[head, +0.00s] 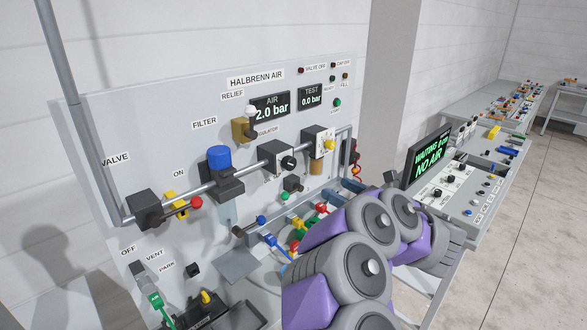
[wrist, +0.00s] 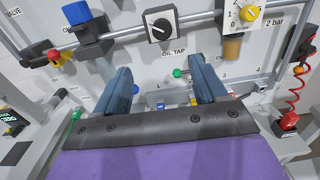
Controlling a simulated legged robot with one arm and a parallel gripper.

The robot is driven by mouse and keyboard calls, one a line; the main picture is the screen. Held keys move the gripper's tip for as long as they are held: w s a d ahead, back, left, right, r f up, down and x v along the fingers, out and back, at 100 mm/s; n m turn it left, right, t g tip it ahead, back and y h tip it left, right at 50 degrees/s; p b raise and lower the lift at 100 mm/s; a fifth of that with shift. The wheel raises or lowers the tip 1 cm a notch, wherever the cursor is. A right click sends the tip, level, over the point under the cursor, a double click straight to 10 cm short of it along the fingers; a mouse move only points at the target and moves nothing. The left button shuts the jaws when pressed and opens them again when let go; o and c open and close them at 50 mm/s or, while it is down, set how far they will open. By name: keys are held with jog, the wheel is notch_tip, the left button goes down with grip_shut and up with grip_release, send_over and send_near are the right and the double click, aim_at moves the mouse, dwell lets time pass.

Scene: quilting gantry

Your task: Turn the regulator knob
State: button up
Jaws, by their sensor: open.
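A dark regulator block with a round black knob (head: 288,162) sits on the pipe, below and right of a partly hidden label ending in "GULATOR". The black knob with a white pointer line also shows at the top of the wrist view (wrist: 160,29). To its right is a block with a yellow knob (head: 330,144), which has a numbered dial in the wrist view (wrist: 250,13). My gripper (wrist: 161,74) is open and empty, with its two blue fingers apart below the black knob and not touching it. In the head view, my arm hides much of the gripper.
A blue-topped filter (head: 218,162) and a red-tipped valve handle (head: 196,202) lie left on the pipe. A small green knob (wrist: 177,72) sits between my fingers in the wrist view, near "OIL TAP". The display (head: 270,107) reads 2.0 bar. A coiled red hose (wrist: 294,95) hangs right.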

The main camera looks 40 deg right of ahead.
aim_at(292, 165)
jog(key=w, duration=0.5)
jog(key=w+b, duration=0.1)
jog(key=w, duration=1)
jog(key=shift+a+f, duration=0.2)
jog(key=shift+a, duration=0.2)
jog(key=shift+w+d, duration=0.15)
jog(key=shift+w, duration=0.5)
jog(key=shift+r, duration=0.1)
jog(key=shift+c, duration=0.9)
jog(key=c, duration=0.9)
jog(key=shift+m, duration=0.3)
